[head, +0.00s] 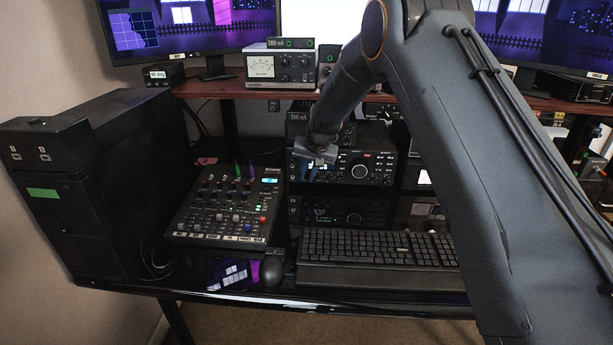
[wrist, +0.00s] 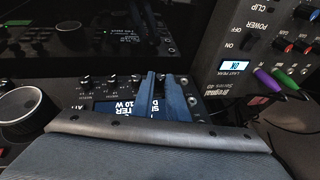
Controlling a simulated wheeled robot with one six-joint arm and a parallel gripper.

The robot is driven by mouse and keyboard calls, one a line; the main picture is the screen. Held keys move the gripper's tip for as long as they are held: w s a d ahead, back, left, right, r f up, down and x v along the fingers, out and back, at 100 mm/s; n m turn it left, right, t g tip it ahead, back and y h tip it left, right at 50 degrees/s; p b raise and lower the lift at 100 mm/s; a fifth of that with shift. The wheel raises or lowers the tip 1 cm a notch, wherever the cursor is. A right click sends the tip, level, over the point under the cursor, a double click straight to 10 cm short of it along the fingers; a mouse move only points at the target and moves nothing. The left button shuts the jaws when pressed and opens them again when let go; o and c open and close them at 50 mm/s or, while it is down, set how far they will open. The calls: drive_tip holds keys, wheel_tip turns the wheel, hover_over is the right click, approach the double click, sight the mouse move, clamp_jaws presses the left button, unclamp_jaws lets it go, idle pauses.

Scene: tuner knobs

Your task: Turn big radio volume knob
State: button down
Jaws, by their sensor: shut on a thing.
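A black radio (head: 390,176) stands on the shelf under the desk's upper board. Its big round knob (head: 361,171) is right of my gripper (head: 314,168) in the head view. The big knob also shows at the left edge of the wrist view (wrist: 22,112), apart from my fingers. My gripper's blue fingers (wrist: 166,88) are close together at the radio front, over its lit display (wrist: 120,107) and by a row of small knobs (wrist: 112,83). The fingers are shut on a small part of the radio front, likely a small knob, mostly hidden between them.
A mixer (head: 228,207) with coloured knobs and plugs lies left of the radio. A second dark radio (head: 345,212) sits below, with a keyboard (head: 375,245) in front and a mouse (head: 273,268) beside it. A meter box (head: 280,68) stands on the shelf (head: 225,90) above.

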drive_tip(key=shift+d+f+y+b, duration=0.15)
drive_tip(key=shift+y+b, duration=0.25)
drive_tip(key=shift+b, duration=0.15)
drive_tip(key=c, duration=2)
unclamp_jaws()
drive_tip(key=shift+b+v, duration=0.5)
drive_tip(key=shift+v, duration=3.5)
